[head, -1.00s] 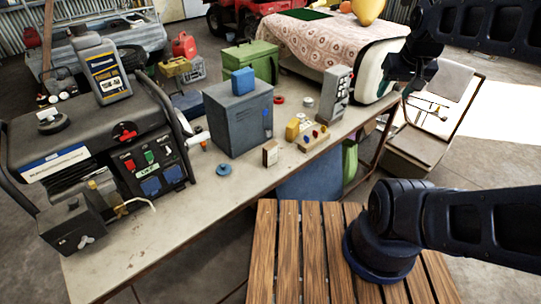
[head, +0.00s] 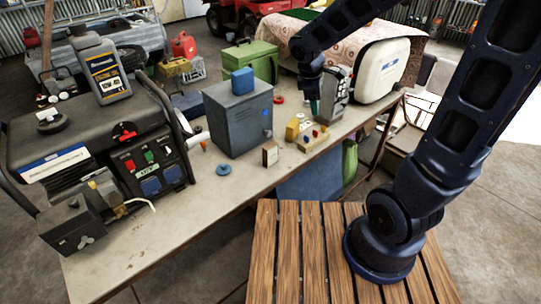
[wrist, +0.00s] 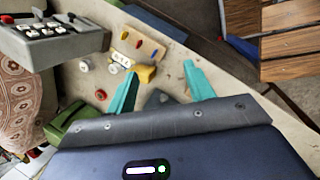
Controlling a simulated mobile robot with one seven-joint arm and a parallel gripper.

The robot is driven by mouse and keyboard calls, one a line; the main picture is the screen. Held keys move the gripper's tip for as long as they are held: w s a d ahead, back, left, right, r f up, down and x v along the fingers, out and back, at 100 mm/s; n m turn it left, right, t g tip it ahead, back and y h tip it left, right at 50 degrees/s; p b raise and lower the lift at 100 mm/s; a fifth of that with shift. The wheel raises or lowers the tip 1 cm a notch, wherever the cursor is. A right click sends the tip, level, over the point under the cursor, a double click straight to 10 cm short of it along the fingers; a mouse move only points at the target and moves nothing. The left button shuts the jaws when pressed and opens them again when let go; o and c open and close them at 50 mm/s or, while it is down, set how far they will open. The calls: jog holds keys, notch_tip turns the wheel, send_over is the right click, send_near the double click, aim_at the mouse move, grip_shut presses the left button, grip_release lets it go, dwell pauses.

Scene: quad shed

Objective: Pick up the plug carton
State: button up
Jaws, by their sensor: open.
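The plug carton seems to be the small tan and white box (head: 270,153) standing on the workbench, just right of the grey metal cabinet's front corner in the head view. I cannot make it out in the wrist view. My gripper (head: 314,105) hangs above the bench, to the right of and beyond the carton, near the grey switch box. In the wrist view its two teal fingers (wrist: 160,85) are spread apart with nothing held between them.
The grey cabinet (head: 238,125) with a blue box on top stands left of the carton. A yellow block (head: 293,128), a pegged wooden block (head: 314,138) and the grey switch box (head: 336,92) stand to the right. A blue ring (head: 223,169) lies in front; the bench's front strip is mostly clear.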

jog(key=a+f+n, duration=0.5)
jog(key=a+f, duration=0.1)
jog(key=a, duration=0.2)
jog(key=n, duration=0.6)
send_near(272, 150)
jog(key=f, duration=0.2)
jog(key=shift+h, duration=0.3)
jog(key=f, duration=0.1)
jog(key=w+f, duration=0.1)
jog(key=f, duration=0.1)
jog(key=w+f, duration=0.1)
jog(key=shift+w+d+f, duration=0.2)
jog(key=shift+d+f, duration=0.15)
jog(key=shift+w+x, duration=0.2)
jog(key=shift+x, duration=1.1)
jog(key=shift+w+x, duration=0.2)
jog(key=shift+x, duration=1.15)
jog(key=shift+a+r, duration=0.1)
jog(key=shift+r, duration=0.05)
jog(key=shift+c, duration=0.4)
jog(key=shift+t, duration=0.3)
jog(key=c, duration=1)
